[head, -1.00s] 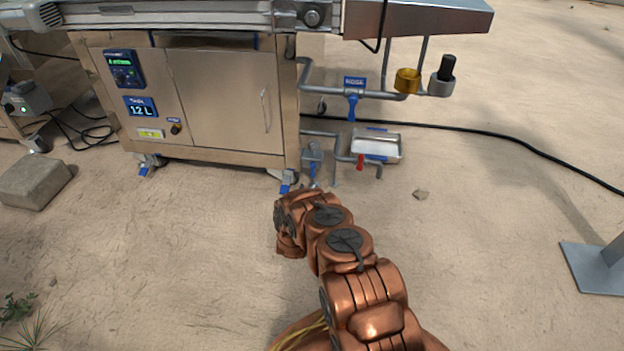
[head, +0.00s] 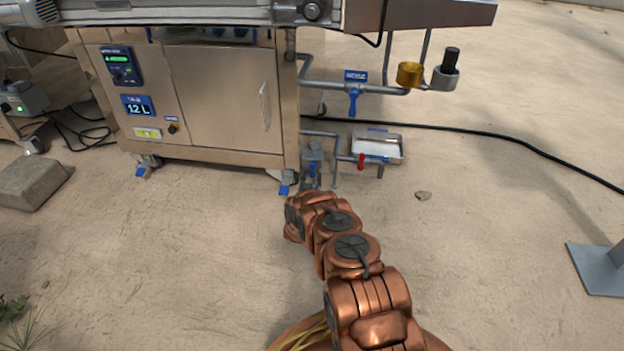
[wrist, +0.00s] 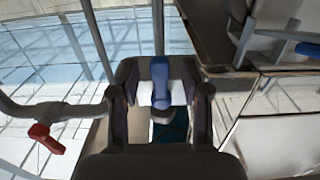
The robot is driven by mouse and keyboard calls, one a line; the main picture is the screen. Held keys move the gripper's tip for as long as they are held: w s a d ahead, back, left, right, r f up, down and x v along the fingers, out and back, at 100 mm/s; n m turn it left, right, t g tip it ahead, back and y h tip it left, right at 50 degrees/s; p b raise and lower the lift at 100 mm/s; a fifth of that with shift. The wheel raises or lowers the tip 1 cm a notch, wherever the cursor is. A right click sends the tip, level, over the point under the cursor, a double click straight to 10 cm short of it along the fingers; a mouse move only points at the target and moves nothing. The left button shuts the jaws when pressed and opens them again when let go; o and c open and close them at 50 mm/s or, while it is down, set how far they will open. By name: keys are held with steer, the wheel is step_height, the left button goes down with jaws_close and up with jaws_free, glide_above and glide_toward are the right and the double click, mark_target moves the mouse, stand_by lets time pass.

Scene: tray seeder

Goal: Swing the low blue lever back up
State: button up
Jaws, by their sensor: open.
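The low blue lever (head: 313,170) hangs on a grey valve on the lower pipe, beside the right corner of the steel cabinet. In the wrist view a blue lever (wrist: 160,82) stands between the two dark fingers of my gripper (wrist: 160,98). The fingers are open, with a gap on each side of the lever, and I see no clear contact. The lower end of the lever meets a dark part between the fingers. In the head view my copper arm reaches toward the lower pipe and its own links hide the gripper.
A red lever (head: 361,160) sits on the same lower pipe and also shows in the wrist view (wrist: 46,139). Above is a second blue lever (head: 353,101) under a blue label. Sandy ground is open in front.

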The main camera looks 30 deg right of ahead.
steer(key=shift+c, duration=0.5)
jaws_close()
steer(key=shift+s, duration=0.1)
steer(key=s+d+r+n+p, duration=0.3)
steer(key=r+n+p, duration=0.1)
steer(key=n, duration=1.4)
steer(key=shift+d+r+p, duration=0.2)
steer(key=shift+d+p, duration=0.05)
steer(key=shift+p, duration=0.5)
steer(key=shift+o, duration=0.5)
jaws_free()
